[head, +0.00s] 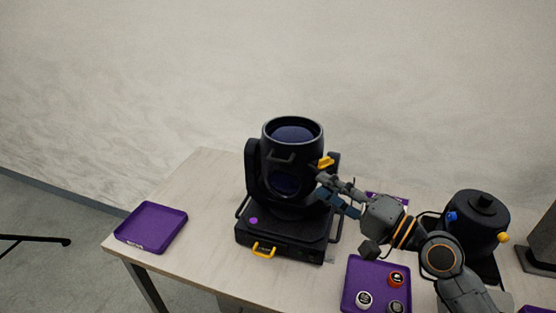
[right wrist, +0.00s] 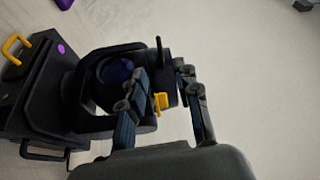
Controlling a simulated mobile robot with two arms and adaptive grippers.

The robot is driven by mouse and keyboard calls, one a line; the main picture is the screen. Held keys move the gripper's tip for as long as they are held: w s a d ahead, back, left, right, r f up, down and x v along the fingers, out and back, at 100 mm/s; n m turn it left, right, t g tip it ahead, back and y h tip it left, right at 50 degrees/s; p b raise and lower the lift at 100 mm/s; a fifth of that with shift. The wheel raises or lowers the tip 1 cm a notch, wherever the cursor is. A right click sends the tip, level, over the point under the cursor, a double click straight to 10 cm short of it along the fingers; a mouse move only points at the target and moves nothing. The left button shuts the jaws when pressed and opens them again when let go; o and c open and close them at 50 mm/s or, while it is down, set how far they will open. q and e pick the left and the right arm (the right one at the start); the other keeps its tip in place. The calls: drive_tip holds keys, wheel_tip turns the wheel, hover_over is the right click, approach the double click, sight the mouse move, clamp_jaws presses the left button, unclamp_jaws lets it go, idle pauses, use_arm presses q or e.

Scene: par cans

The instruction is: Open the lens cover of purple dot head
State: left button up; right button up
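The purple dot head (head: 291,160) is a black moving light on the table, with a purple dot (head: 253,220) on its base. Its barrel points up, and a dark blue round face shows inside the top rim. A yellow tab (head: 325,162) sticks out on the barrel's right side. I cannot tell which part is the lens cover. My right gripper (head: 327,186) is at the head's right side, just below the tab. In the right wrist view its fingers (right wrist: 163,76) are apart, with the yellow tab (right wrist: 160,102) showing between them; contact is unclear. My left gripper is out of view.
A purple tray (head: 150,227) lies at the table's left. Another purple tray (head: 357,280) with several small round items lies in front of my right arm. A black round fixture (head: 477,222) with blue and yellow knobs stands at right.

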sight(278, 161)
drive_tip(key=p+x, duration=0.3)
drive_tip(key=x, duration=0.9)
drive_tip(key=shift+w+p, duration=0.1)
drive_tip(key=shift+p, duration=0.2)
drive_tip(key=shift+w+a, duration=0.35)
drive_tip(key=shift+a, duration=0.1)
clamp_jaws()
